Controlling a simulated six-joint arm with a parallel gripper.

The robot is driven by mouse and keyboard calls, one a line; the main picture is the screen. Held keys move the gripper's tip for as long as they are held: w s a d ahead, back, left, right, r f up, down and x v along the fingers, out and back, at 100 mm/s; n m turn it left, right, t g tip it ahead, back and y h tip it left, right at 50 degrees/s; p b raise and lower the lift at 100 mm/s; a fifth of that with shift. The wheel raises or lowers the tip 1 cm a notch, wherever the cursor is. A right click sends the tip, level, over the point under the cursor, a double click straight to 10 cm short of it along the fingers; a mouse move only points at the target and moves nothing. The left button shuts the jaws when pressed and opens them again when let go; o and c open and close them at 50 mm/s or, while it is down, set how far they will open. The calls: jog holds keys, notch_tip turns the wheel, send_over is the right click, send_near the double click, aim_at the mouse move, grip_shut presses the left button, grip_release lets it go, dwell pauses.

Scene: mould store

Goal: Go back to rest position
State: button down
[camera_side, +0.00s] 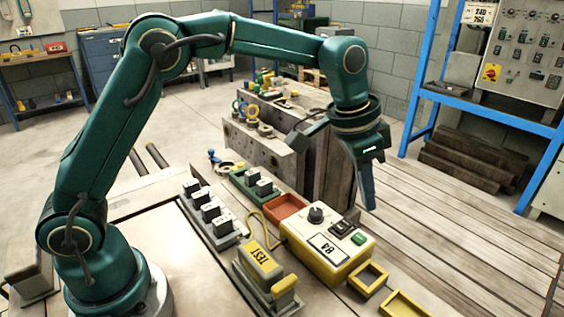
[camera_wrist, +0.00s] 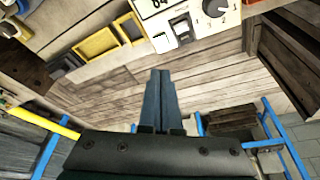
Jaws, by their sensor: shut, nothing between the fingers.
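My gripper (camera_side: 368,203) points down beyond the right edge of the bench, just to the right of a yellow box with a knob. In the wrist view its two dark fingers (camera_wrist: 160,74) lie together, with nothing between them. It touches no object that I can see. My green arm is raised and stretched out to the right over the bench.
The yellow box (camera_side: 323,258) marked 84 has a knob and a green button. Near it are a TEST block (camera_side: 259,262), a red tray (camera_side: 285,207), yellow frames (camera_side: 369,278) and rows of black-topped blocks (camera_side: 210,211). A blue rack (camera_side: 411,100) stands at right. The plank floor (camera_side: 450,215) is clear.

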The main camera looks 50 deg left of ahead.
jog(key=s+a+r+n+t, duration=0.2)
jog(key=s+a+r+t, duration=0.1)
jog(key=s+a+r, duration=0.55)
jog(key=s+a+f+n+y, duration=0.1)
jog(key=s+f+n, duration=0.3)
jog(key=s, duration=0.8)
jog(key=shift+s+a+f+y, duration=0.3)
jog(key=shift+a+f, duration=0.3)
jog(key=shift+f, duration=0.3)
dwell(0.6)
